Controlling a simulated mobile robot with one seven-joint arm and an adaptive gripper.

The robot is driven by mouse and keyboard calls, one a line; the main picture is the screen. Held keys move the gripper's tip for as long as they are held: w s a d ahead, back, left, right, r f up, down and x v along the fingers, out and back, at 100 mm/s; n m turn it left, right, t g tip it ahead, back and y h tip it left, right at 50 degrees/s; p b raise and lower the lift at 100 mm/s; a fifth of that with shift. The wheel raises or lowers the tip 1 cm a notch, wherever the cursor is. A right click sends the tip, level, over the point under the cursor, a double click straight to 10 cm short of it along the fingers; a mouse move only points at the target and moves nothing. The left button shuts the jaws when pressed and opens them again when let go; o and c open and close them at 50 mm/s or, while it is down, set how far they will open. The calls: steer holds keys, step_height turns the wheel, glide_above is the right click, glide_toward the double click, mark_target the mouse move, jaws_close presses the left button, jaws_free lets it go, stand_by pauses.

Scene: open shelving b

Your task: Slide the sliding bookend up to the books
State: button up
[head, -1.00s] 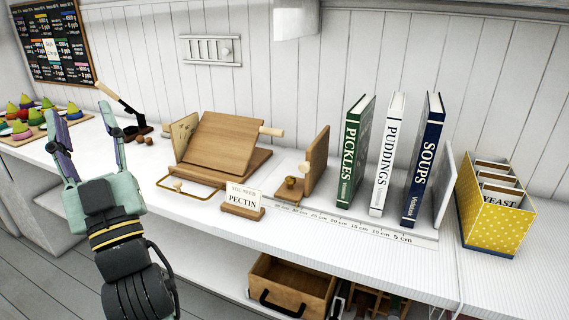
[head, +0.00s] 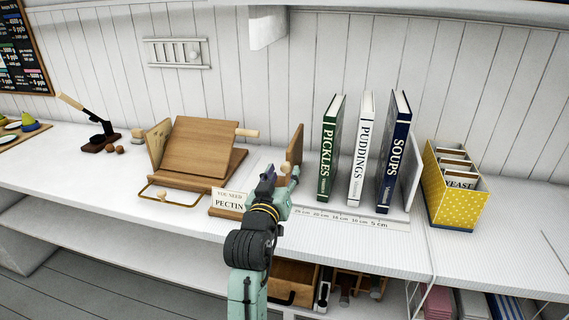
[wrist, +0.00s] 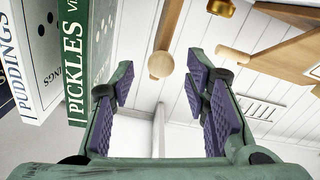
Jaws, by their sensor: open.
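The sliding bookend (head: 295,143) is an upright wooden board on the white shelf, left of the books. My gripper and arm hide its lower part in the head view. The green PICKLES book (head: 331,150), white PUDDINGS book (head: 361,150) and blue SOUPS book (head: 395,155) stand in a row to its right, with a gap between bookend and books. My gripper (head: 280,177) is open in front of the bookend. In the wrist view a round wooden knob (wrist: 160,65) shows between the open fingers; contact cannot be told. PICKLES (wrist: 88,50) shows at the left there.
A centimetre scale (head: 345,217) runs along the shelf before the books. A pale fixed end plate (head: 412,185) and a yellow YEAST box (head: 456,188) stand right. A wooden stand (head: 200,150) and the PECTIN sign (head: 229,203) are close on the left.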

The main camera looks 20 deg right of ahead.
mark_target(285, 169)
steer(key=shift+p+x, duration=0.35)
steer(key=shift+x, duration=1.45)
steer(key=shift+a, duration=0.1)
steer(key=shift+c, duration=0.4)
jaws_close()
